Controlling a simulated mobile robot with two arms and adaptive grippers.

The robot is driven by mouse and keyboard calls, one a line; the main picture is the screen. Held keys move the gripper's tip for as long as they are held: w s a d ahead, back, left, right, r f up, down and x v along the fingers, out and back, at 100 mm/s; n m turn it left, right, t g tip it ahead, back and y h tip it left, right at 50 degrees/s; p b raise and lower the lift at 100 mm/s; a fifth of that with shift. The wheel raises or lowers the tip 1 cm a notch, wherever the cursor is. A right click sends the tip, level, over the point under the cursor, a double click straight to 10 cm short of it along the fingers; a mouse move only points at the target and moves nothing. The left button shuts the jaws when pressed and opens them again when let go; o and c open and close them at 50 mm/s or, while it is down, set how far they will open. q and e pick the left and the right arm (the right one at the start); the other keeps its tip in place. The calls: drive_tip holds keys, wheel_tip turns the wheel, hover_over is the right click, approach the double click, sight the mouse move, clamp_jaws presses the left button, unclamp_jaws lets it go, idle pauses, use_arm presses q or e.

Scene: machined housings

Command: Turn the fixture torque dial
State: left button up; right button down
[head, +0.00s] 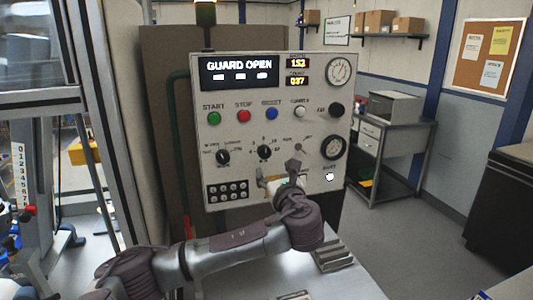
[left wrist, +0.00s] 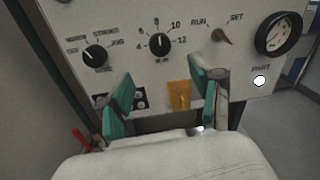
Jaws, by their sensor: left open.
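The torque dial is a black round knob (head: 264,153) with a number scale from 4 to 12, low in the middle of the white control panel (head: 230,100). In the left wrist view the same torque dial (left wrist: 159,42) has its white mark pointing up, near the 8. My left gripper (head: 278,174) is in front of the lower panel, below and slightly right of the dial. In the left wrist view its teal fingers (left wrist: 160,88) are spread with nothing between them, and the dial is beyond and above them. My right gripper is not in view.
A mode knob (head: 223,157) is left of the dial, and a RUN/SET switch (left wrist: 221,37) is right of it. An orange tag (left wrist: 179,95) is on the panel below. Gauges and coloured buttons are close by. A grey metal block (head: 334,255) lies on the table below.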

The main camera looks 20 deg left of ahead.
sight(265, 154)
use_arm(q)
drive_tip(key=p+x, duration=0.3)
drive_tip(key=x, duration=0.6)
drive_tip(key=shift+w+a, duration=0.1)
drive_tip(key=shift+w, duration=0.1)
drive_tip(key=shift+w+a+f, duration=0.1)
drive_tip(key=shift+w+a, duration=0.15)
drive_tip(key=shift+w, duration=0.15)
